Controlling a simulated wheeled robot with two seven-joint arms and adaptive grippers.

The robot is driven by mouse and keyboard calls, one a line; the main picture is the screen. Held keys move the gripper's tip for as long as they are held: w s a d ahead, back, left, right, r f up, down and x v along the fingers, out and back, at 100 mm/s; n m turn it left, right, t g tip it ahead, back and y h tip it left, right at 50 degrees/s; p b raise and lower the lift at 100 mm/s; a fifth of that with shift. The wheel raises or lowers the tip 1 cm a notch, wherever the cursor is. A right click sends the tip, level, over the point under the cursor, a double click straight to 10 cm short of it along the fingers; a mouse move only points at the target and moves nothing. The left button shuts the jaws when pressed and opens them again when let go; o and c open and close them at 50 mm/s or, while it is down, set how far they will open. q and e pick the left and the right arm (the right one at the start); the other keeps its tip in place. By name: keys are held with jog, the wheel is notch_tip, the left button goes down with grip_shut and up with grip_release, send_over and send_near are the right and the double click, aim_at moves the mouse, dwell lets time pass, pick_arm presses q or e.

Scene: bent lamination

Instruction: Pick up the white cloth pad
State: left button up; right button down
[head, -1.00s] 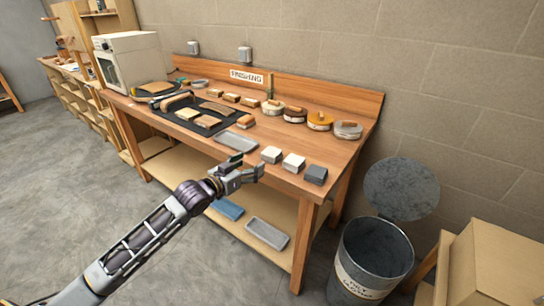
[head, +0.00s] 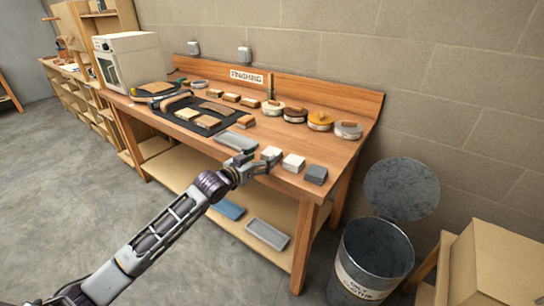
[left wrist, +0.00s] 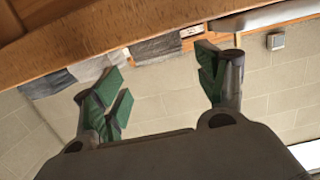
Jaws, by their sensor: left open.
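Two pale pads lie near the front edge of the bench in the head view: an off-white one (head: 271,153) and a whiter one (head: 293,163) to its right. I cannot tell cloth from the picture. My left gripper (head: 257,163) is open and empty at the front edge, close to the off-white pad and partly overlapping it in view. In the left wrist view, the open green-padded fingers (left wrist: 160,82) stand apart, with a pad (left wrist: 157,48) showing beyond and between them. My right gripper is not in view.
A dark grey pad (head: 316,174) lies to the right of the pale pads. A grey tray (head: 236,141) lies to their left. Round tins (head: 319,121) and small blocks (head: 231,97) stand behind. A lidded bin (head: 374,260) is on the floor at right.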

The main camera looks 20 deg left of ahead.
aim_at(271, 153)
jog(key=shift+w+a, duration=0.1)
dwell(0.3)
pick_arm(q)
jog(key=shift+w+d+f, duration=0.15)
jog(key=shift+w+d, duration=0.1)
jog(key=shift+w, duration=0.35)
jog(key=shift+x, duration=1)
jog(key=shift+w+d+f, duration=0.15)
jog(key=shift+w+f, duration=0.05)
jog(key=shift+w, duration=0.35)
jog(key=shift+w+d, duration=0.1)
jog(key=shift+w, duration=0.2)
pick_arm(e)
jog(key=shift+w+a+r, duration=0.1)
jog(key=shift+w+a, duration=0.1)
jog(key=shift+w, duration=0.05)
pick_arm(q)
jog(key=shift+c, duration=0.2)
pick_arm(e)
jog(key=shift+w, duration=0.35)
pick_arm(q)
jog(key=c, duration=0.7)
